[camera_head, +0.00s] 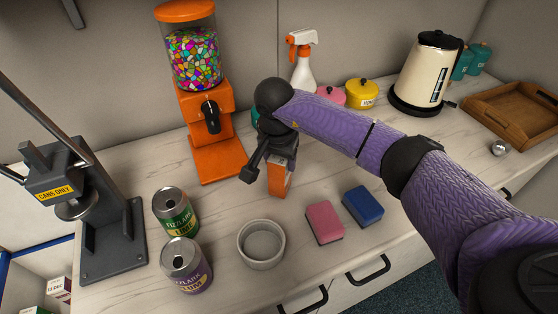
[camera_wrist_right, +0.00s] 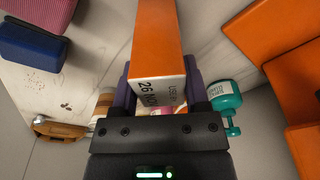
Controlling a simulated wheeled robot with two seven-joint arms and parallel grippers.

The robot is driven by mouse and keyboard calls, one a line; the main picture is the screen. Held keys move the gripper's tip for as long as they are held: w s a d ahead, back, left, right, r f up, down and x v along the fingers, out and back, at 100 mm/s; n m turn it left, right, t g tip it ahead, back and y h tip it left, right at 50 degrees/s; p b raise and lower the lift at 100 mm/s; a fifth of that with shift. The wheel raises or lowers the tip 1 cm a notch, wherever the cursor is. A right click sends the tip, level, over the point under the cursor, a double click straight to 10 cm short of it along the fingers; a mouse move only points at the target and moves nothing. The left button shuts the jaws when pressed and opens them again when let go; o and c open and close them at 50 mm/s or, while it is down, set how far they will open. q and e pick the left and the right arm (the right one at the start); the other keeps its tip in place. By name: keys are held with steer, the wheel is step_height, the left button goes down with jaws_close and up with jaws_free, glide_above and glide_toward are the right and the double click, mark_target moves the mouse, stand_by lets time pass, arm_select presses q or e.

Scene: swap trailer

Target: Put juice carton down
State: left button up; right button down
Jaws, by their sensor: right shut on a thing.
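The juice carton (camera_head: 279,182) is orange with a pale printed end. It shows below my right gripper (camera_head: 270,160), over the middle of the counter, right of the orange dispenser's base. In the right wrist view the carton (camera_wrist_right: 155,45) sits between the two fingers of my right gripper (camera_wrist_right: 158,92), which is shut on it. Its printed end faces that camera. The carton looks close to the counter (camera_head: 225,205), but I cannot tell whether it touches it. The dark gripper body hides its upper part in the head view. My left gripper is not in view.
An orange candy dispenser (camera_head: 212,150) stands left of the carton. A white bowl (camera_head: 261,244), pink sponge (camera_head: 324,222), blue sponge (camera_head: 363,206) and two cans (camera_head: 176,212) are nearer the front. A spray bottle (camera_head: 303,65) and kettle (camera_head: 427,75) stand behind. A can crusher (camera_head: 110,230) is left.

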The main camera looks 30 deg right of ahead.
steer(key=shift+f, duration=0.1)
steer(key=shift+c, duration=0.4)
jaws_free()
steer(key=r, duration=0.3)
steer(key=a+r+p, duration=0.1)
steer(key=r, duration=0.3)
steer(key=s+r+p, duration=0.1)
steer(key=r, duration=0.3)
steer(key=shift+a+r, duration=0.15)
steer(key=shift+r, duration=0.45)
